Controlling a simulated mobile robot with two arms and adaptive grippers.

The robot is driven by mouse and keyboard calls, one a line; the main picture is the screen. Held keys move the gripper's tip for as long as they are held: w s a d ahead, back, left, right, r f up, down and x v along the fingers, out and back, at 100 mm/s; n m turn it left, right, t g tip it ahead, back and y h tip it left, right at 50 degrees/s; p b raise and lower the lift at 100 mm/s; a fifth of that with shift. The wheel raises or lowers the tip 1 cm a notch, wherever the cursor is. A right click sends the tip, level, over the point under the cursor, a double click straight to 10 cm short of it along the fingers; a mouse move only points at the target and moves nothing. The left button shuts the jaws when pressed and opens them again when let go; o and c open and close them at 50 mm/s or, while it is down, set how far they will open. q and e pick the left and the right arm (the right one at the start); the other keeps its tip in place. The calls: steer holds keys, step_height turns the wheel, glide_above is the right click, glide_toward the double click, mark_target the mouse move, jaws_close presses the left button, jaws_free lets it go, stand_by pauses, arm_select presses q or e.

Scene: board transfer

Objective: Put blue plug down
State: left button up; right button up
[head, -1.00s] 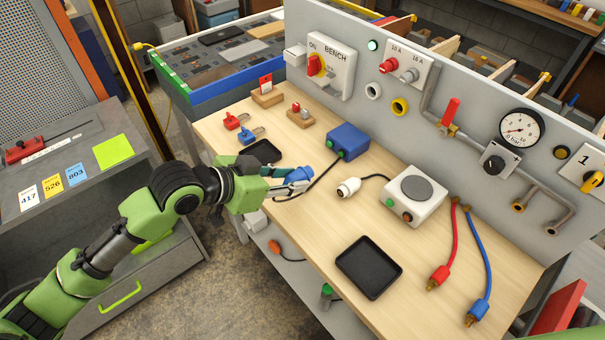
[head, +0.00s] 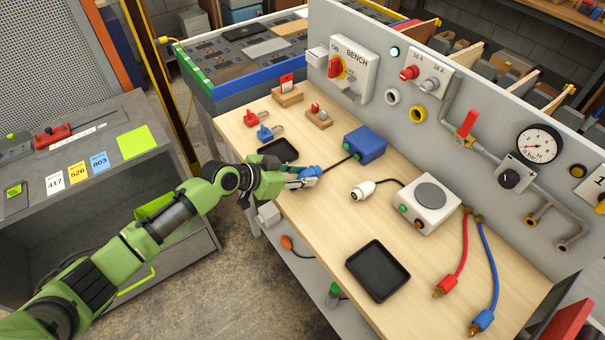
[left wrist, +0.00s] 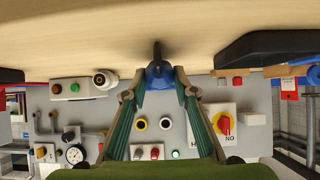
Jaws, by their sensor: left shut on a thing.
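The blue plug (head: 313,171) is between the fingers of my left gripper (head: 302,178), which is shut on it. In the head view they are over the bench top, right of the small black tray (head: 284,150) and left of the blue box (head: 366,144). In the left wrist view the blue plug (left wrist: 158,73) sits between the fingertips (left wrist: 157,84), close to the wooden surface. I cannot tell whether it touches that surface. A black cable runs between the plug and the blue box. My right gripper is in neither view.
A white plug (head: 362,190) and a white box with a grey disc (head: 430,203) lie to the right. A larger black tray (head: 378,271) is at the front. Red (head: 458,262) and blue (head: 492,270) hoses lie farther right. The grey panel (head: 452,95) closes off the back.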

arm_select(q)
steer(key=shift+f, duration=0.3)
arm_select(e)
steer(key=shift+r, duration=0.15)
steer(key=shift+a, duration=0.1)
arm_select(q)
steer(key=shift+f, duration=0.15)
steer(key=o, duration=1.1)
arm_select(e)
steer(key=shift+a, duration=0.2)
arm_select(q)
steer(key=b+v, duration=0.2)
steer(key=v, duration=1)
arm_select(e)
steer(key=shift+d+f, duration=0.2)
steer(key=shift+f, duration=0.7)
